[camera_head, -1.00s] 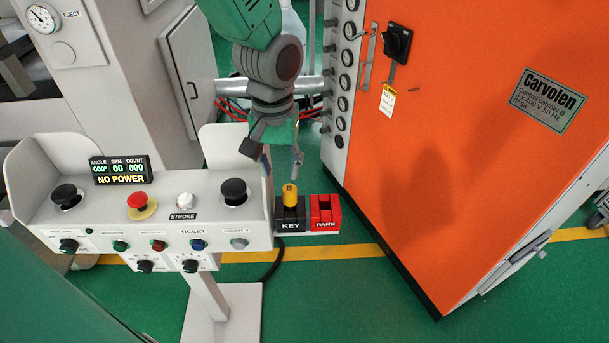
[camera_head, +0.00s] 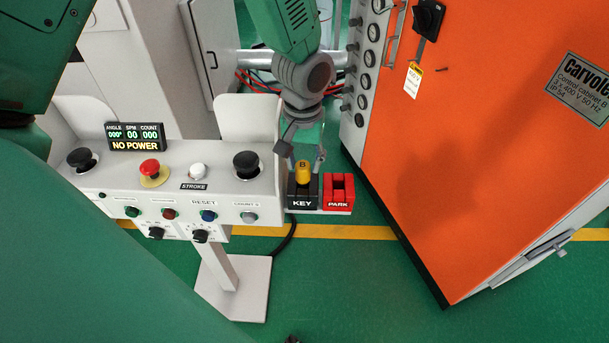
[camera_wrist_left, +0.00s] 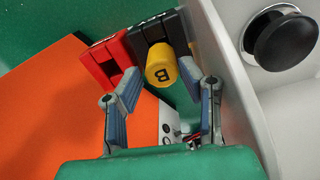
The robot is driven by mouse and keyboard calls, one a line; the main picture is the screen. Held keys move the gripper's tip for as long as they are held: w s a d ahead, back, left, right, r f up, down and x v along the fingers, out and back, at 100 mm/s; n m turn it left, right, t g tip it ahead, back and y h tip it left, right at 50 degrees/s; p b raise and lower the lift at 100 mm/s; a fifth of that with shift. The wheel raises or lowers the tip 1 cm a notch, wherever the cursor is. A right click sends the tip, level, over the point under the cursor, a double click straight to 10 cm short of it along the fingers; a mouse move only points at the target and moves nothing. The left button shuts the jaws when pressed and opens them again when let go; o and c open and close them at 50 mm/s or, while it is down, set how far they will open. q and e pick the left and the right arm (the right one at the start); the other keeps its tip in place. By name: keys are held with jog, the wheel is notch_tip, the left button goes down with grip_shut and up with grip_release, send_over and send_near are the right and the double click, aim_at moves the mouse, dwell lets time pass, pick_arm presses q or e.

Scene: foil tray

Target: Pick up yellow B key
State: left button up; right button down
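The yellow B key (camera_head: 303,172) stands upright in the black KEY block (camera_head: 303,203) at the right end of the control panel. My left gripper (camera_head: 302,154) is just behind and above the key in the head view. In the left wrist view its two open fingers (camera_wrist_left: 159,80) reach to either side of the key, with the right fingertip close to it. I cannot tell whether either finger touches it. My right gripper is not in view.
The red PARK block (camera_head: 339,193) sits right beside the KEY block. A black knob (camera_head: 246,164) and the panel's raised side wall (camera_head: 249,118) are close on the left. The orange cabinet (camera_head: 480,130) stands to the right. The display (camera_head: 135,136) reads NO POWER.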

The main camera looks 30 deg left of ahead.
pick_arm(q)
jog(key=shift+w+a+f, duration=0.1)
jog(key=shift+f, duration=0.5)
jog(key=shift+w+a+f, duration=0.1)
jog(key=shift+f, duration=0.5)
jog(key=shift+s+r, duration=0.1)
grip_shut()
jog(key=shift+d, duration=0.1)
notch_tip(320, 180, up, 24)
jog(key=p, duration=0.7)
jog(key=shift+f+p, duration=0.25)
jog(key=shift+p, duration=0.15)
jog(key=shift+f, duration=0.1)
